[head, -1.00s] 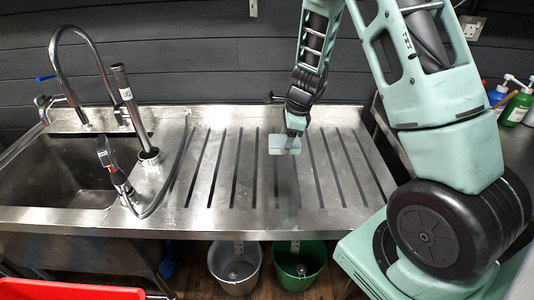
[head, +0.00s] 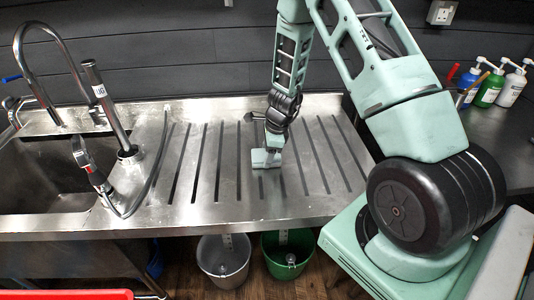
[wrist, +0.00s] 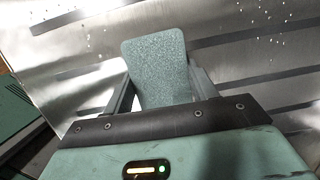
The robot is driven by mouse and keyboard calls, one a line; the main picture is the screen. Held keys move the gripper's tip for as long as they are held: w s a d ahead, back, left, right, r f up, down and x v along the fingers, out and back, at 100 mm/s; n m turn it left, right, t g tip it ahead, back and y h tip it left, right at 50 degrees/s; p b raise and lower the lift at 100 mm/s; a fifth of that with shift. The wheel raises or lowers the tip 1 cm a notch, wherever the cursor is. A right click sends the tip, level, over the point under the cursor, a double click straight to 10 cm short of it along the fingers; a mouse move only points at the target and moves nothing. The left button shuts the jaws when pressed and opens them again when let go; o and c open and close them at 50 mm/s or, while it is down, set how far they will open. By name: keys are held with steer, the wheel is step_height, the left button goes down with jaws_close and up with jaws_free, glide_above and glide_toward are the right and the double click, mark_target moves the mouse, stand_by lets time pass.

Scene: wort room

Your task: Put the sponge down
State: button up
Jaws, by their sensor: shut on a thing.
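The sponge (wrist: 158,70) is a pale grey-green speckled block, and it stands between my gripper's two fingers in the wrist view. My gripper (head: 268,150) is shut on it. In the head view the sponge (head: 265,158) is at or very close to the grooved steel drainboard (head: 225,212). I cannot tell for sure whether its lower edge touches the metal. The gripper points down over the middle of the drainboard.
A sink (head: 45,175) with a tall tap (head: 20,50) and a spray hose is at the left. The drainboard around the sponge is clear. Pump bottles (head: 490,88) stand on a dark counter at the right. A grey bucket (head: 222,262) and a green bucket (head: 288,258) are below.

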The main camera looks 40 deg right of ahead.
steer(key=shift+f, duration=0.2)
steer(key=o, duration=1.1)
steer(key=shift+r, duration=0.1)
steer(key=shift+r, duration=0.1)
